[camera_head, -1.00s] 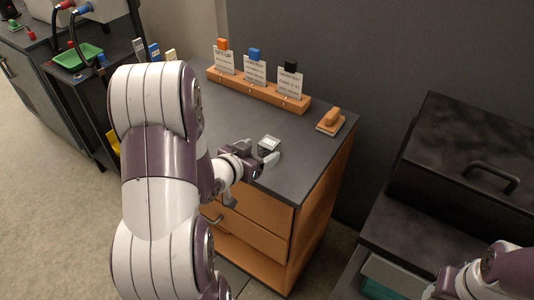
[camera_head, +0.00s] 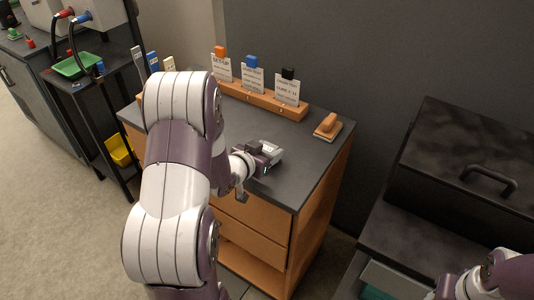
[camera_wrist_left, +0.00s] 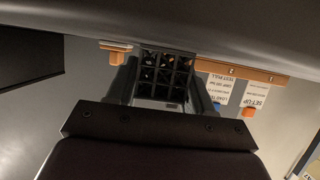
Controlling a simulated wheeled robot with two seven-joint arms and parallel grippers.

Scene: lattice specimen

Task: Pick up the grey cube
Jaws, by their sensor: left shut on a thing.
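The grey cube is an open lattice block (camera_wrist_left: 165,75) with a pale lower face, seen in the left wrist view between my two fingers. My left gripper (camera_wrist_left: 160,88) is shut on it, one finger on each side. In the head view my left gripper (camera_head: 266,156) is over the dark top of the wooden cabinet (camera_head: 300,150), near its front edge. The cube is mostly hidden by the fingers there, and I cannot tell whether it touches the top. My right arm shows at the lower right, but its fingers are out of view.
A wooden rack (camera_head: 262,102) with several clipped cards stands along the cabinet's back. A wooden-handled block (camera_head: 328,127) lies at the back right corner. A black lidded box (camera_head: 460,165) stands at the right. A green tray (camera_head: 78,65) is at the far left.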

